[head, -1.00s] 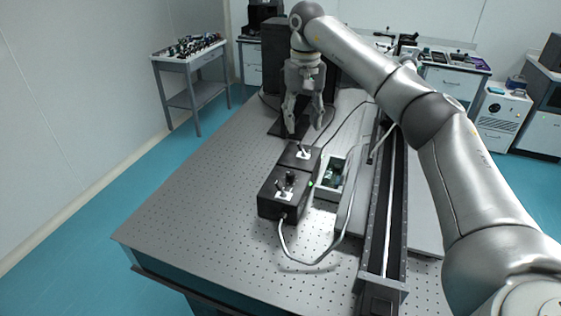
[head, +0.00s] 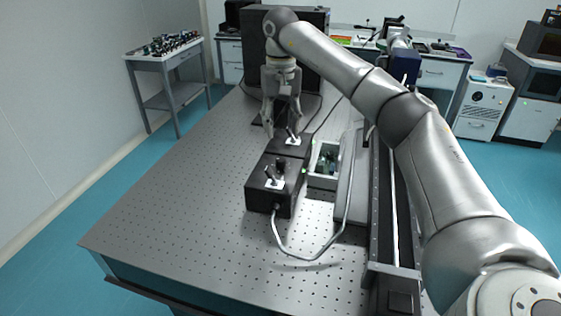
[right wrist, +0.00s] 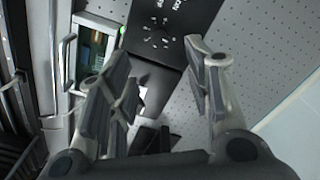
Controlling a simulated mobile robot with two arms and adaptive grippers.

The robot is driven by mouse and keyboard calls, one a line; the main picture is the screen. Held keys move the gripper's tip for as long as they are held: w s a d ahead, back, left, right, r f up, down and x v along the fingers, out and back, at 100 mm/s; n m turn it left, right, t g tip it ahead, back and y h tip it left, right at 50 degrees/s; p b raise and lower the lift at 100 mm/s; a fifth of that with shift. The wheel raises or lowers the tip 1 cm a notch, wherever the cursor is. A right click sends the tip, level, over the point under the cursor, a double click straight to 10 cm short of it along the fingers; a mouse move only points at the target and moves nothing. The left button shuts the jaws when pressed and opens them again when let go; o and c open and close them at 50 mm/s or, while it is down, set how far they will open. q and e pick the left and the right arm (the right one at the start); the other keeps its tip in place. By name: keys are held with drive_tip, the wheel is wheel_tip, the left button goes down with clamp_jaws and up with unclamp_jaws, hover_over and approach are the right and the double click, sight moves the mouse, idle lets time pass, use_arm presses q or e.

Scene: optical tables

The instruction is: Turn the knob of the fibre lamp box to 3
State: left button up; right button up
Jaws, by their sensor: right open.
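Two black boxes stand end to end on the perforated table. The nearer box (head: 256,201) has dark knob-like parts and a white patch on top, and a grey tube curves from its front. The farther box (head: 274,145) also has a white patch with a small upright part. I cannot tell for certain which is the fibre lamp box, and no knob setting is readable. My right gripper (head: 282,134) points down, open and empty, at the farther box. In the right wrist view its fingers (right wrist: 165,75) spread over black surfaces; one bears white dial-like marks (right wrist: 159,32). My left gripper is not in view.
An open tray with a green board (head: 325,165) lies right of the boxes, close to a long dark rail (head: 385,215). A tall black panel (head: 312,50) stands behind my right gripper. The perforated table (head: 170,220) is clear on the left.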

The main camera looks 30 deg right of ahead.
sight(281, 159)
wheel_tip(281, 159, down, 10)
drive_tip(key=shift+f+p, duration=0.1)
drive_tip(key=shift+p, duration=0.55)
drive_tip(key=shift+c, duration=0.4)
clamp_jaws()
